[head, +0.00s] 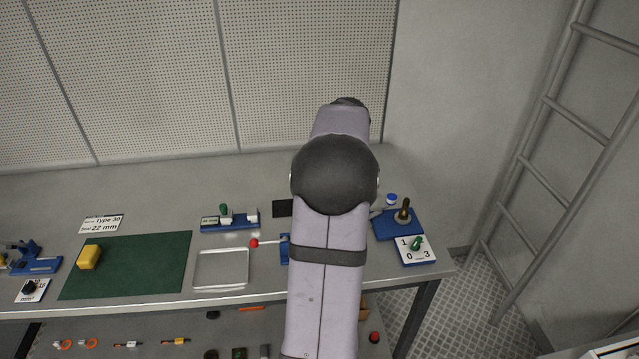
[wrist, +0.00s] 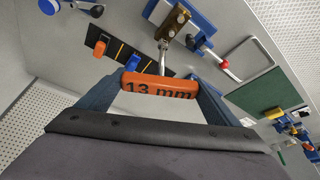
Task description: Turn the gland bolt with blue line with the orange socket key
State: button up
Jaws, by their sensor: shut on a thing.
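The orange socket key (wrist: 160,87), marked "13 mm", is held by its handle between the fingers of my gripper (wrist: 163,84) in the wrist view. Its metal shaft (wrist: 163,58) points away from the gripper, up the picture, to a brass gland block (wrist: 173,22) on a blue stand. The key's tip is close to the block's lower end; I cannot tell whether it sits on a bolt. Dark round bolt heads show on the block, but no blue line can be made out. In the head view my arm hides the gripper, key and gland.
Beside the gland is a lever with a red knob (wrist: 224,65), also in the head view (head: 254,243). A black rack (wrist: 121,54) with yellow marks holds an orange piece (wrist: 100,48) and a blue one. A clear tray (head: 221,268) and green mat (head: 127,265) lie left.

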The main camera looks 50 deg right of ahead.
jog(key=shift+f+b, duration=0.35)
jog(key=shift+f, duration=0.05)
dwell(0.4)
jog(key=shift+m+h, duration=0.3)
jog(key=shift+m, duration=0.3)
jog(key=shift+m, duration=0.7)
jog(key=shift+p, duration=0.35)
jog(key=shift+m+g+h, duration=0.3)
jog(key=shift+m, duration=0.2)
jog(key=shift+m+g+h+p, duration=0.45)
jog(key=shift+m+p, duration=0.5)
jog(key=shift+m, duration=0.55)
